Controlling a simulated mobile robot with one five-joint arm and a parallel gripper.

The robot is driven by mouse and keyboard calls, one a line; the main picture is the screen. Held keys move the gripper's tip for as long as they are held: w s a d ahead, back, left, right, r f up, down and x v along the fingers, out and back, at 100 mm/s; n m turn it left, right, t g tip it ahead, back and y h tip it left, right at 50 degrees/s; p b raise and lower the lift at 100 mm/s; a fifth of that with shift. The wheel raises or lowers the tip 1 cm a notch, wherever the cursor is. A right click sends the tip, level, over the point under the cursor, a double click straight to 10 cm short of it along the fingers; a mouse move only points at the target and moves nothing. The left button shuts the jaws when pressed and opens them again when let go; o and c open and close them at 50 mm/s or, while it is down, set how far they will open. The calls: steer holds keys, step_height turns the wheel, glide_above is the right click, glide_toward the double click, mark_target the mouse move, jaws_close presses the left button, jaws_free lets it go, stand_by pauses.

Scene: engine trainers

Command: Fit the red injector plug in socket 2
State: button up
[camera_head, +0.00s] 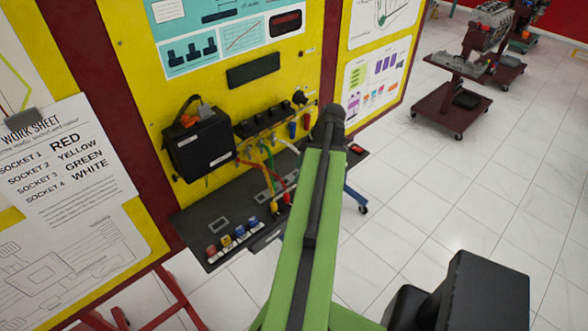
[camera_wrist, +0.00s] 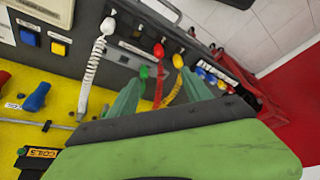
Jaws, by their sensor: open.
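The red injector plug (camera_wrist: 158,50) stands on the dark shelf in the wrist view, its red coiled cord running down between my fingers. My gripper (camera_wrist: 160,95) is open, with one green finger on each side of the cords, and the plug appears just beyond the fingertips. The yellow plug (camera_wrist: 178,62) is right of the red one. The green plug (camera_wrist: 143,71) is by the left fingertip. In the head view the red plug (camera_head: 287,198) is partly beside my green arm, which hides my gripper. I cannot tell which socket is number 2.
A row of coloured switches (camera_head: 240,232) lies on the shelf's front left. A work sheet (camera_head: 65,160) pairs socket 1 red, 2 yellow, 3 green, 4 white. Open floor is right.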

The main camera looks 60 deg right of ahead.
steer(key=p+v, duration=0.7)
steer(key=v, duration=0.3)
steer(key=shift+w+f, duration=0.1)
steer(key=w+a+f+m+g+b, duration=0.15)
steer(key=w+a+f+b, duration=0.4)
steer(key=w+a, duration=0.55)
steer(key=w+a+f+m+g+b, duration=0.15)
steer(key=w+a+f+b, duration=0.35)
steer(key=w+a, duration=0.7)
steer(key=w+a+f+b, duration=0.2)
steer(key=a+f, duration=0.1)
steer(key=a, duration=0.7)
steer(key=w+a+f+m+h+b, duration=0.1)
steer(key=w+a+f+b, duration=0.1)
steer(key=a, duration=0.8)
steer(key=w+a+f+m+g+h+b, duration=0.1)
steer(key=w+a+f+b, duration=0.1)
steer(key=a, duration=0.8)
step_height(320, 180, down, 2)
steer(key=shift+w+a+f+b, duration=0.15)
steer(key=shift+w+a+b, duration=0.15)
steer(key=shift+b, duration=0.3)
